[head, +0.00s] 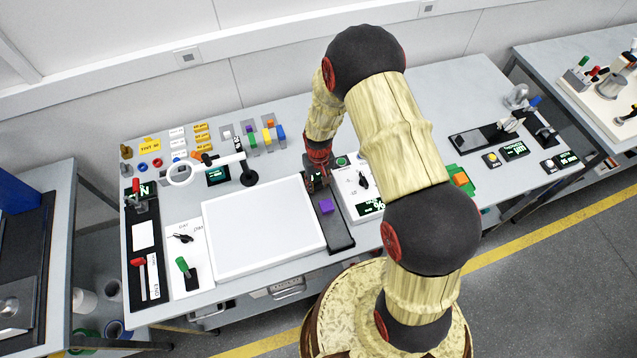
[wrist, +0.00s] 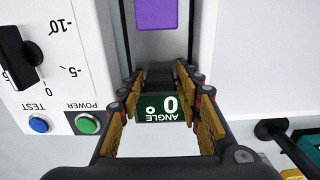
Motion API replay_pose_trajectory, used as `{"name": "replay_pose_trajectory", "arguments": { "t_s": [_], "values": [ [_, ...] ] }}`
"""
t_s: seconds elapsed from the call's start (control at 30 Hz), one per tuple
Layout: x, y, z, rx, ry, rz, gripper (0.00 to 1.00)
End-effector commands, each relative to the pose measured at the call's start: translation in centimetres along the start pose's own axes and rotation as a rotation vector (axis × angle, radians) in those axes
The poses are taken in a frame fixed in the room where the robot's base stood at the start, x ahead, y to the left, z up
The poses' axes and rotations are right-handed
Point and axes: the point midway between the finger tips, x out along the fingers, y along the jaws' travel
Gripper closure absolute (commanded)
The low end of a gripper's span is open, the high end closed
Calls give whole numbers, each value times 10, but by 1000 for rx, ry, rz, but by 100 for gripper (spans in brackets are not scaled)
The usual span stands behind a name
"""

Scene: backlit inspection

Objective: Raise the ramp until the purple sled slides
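The ramp (head: 341,238) is a narrow dark grey board on the table, lying flat as far as I can see. The purple sled (head: 326,206) sits on it and also shows at the top of the wrist view (wrist: 156,14). An angle display (wrist: 158,109) at the ramp's end reads 0, upside down in the wrist view. My gripper (wrist: 161,80) is open, with its fingers on either side of the dark end piece in front of the display. I cannot tell whether they touch it. In the head view my gripper (head: 317,177) is partly hidden at the ramp's far end.
A white light panel (head: 262,228) lies left of the ramp. A white tester (wrist: 65,65) with a dark dial and blue and green buttons stands on the other side. A magnifier (head: 183,174) on a black stand is behind the panel.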

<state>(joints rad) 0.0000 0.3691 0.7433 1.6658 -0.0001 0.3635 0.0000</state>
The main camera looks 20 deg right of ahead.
Motion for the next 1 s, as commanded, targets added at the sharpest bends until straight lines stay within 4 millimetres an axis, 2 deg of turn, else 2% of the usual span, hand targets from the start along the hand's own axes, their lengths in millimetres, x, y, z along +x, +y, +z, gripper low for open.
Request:
{"name": "replay_pose_trajectory", "arguments": {
  "t_s": [0.07, 0.67, 1.0],
  "values": [
    [0, 0, 0, 0, 0, 0, 65],
    [-1, 0, 0, 0, 0, 0, 99],
    [-1, 0, 0, 0, 0, 0, 100]
  ]
}}
